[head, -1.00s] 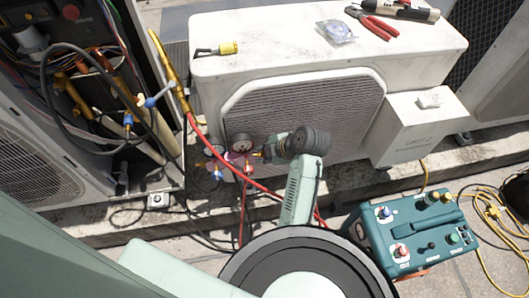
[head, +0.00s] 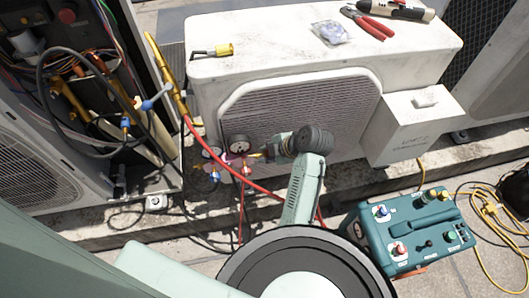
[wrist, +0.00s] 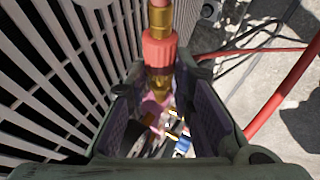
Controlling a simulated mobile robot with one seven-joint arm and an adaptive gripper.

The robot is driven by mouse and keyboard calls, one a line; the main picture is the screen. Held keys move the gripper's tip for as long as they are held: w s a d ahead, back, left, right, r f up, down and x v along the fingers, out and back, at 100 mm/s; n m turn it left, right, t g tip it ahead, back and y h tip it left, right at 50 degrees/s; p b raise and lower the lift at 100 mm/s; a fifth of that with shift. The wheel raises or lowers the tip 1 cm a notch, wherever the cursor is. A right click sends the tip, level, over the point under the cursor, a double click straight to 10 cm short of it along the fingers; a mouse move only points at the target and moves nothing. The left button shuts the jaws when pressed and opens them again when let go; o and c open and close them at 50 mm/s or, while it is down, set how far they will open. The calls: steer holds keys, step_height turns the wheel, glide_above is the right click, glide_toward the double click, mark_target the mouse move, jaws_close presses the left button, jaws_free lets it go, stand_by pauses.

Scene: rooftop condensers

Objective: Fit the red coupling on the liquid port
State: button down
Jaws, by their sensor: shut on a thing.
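The red coupling (wrist: 158,50), with brass ends, shows in the wrist view between the fingertips of my gripper (wrist: 160,70), which is shut on it. In the head view my gripper (head: 262,153) is at the front grille of the white condenser, beside the manifold gauges (head: 236,144). The coupling cannot be made out there. Brass pipes and valves (head: 72,103) show inside the open unit at the left. I cannot tell which one is the liquid port.
A red hose (head: 205,145) hangs from a brass fitting (head: 181,98) and passes behind my arm. The white condenser (head: 270,68) carries pliers (head: 370,24) and a small bag. A teal machine (head: 408,232) and yellow cable stand at the right.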

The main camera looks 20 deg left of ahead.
steer(key=shift+w+d, duration=0.4)
steer(key=shift+d, duration=0.25)
steer(key=shift+w+d, duration=0.4)
steer(key=shift+d, duration=0.2)
steer(key=c, duration=1.9)
jaws_free()
jaws_close()
